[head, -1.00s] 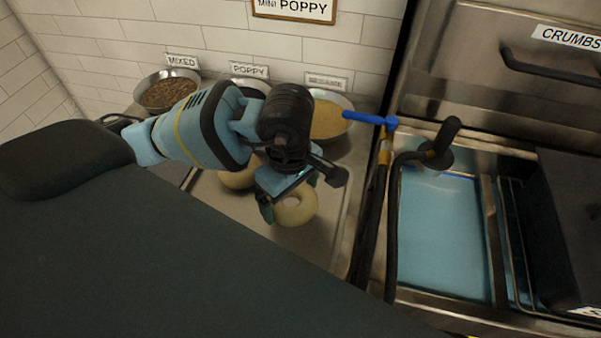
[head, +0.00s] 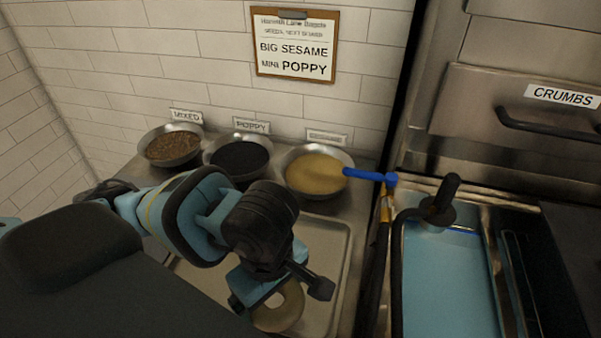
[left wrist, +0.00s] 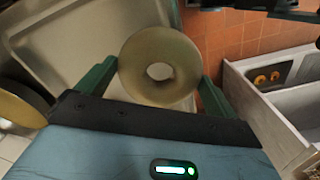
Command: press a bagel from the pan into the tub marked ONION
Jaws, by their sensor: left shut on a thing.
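My left gripper (head: 279,292) is shut on a pale bagel (head: 284,312), its fingers on opposite sides of the ring. In the left wrist view the gripper (left wrist: 155,85) holds the same bagel (left wrist: 132,64), hole facing the camera. The metal pan (head: 333,262) lies under and behind the gripper in the head view; my arm hides much of it. Bowls labelled MIXED (head: 170,160) and POPPY (head: 236,177), and a third with a blurred label that looks like SESAME (head: 318,187), stand behind the pan. No tub marked ONION is seen. My right gripper is not in view.
A blue basin (head: 445,285) and a drawer marked CRUMBS (head: 535,115) are at right. A clipboard (head: 293,45) reads BIG SESAME, MINI POPPY. The left wrist view shows a pale box (left wrist: 285,105).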

